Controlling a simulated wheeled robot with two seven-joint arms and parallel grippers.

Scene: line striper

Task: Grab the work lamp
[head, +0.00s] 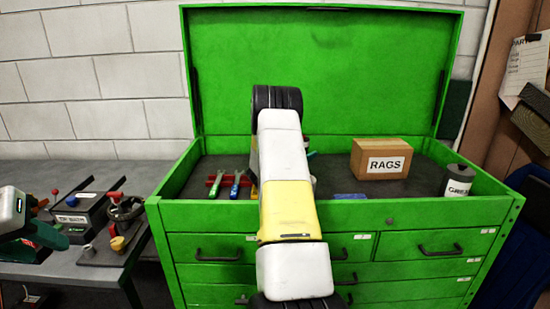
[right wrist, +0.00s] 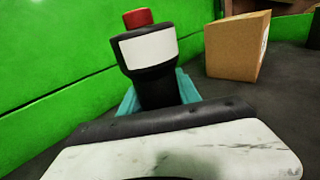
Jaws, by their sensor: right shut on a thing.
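The work lamp (right wrist: 150,60), as I take it, is a dark upright body with a white panel and a red top, seen in the right wrist view. My right gripper (right wrist: 158,95) is shut on its narrow lower part, with a teal finger on each side. In the head view my right arm reaches into the open green tool chest (head: 330,213) and hides most of the lamp and this gripper. My left gripper (head: 40,240) is at the left edge over the grey bench, partly cut off; its jaw opening is unclear.
A RAGS box (head: 370,160) stands right of the lamp, with a grease can (head: 458,181) at the chest's right. Red and blue-handled tools (head: 236,184) lie left of my arm. The raised lid (head: 350,70) stands behind. The bench holds a dark box (head: 80,210).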

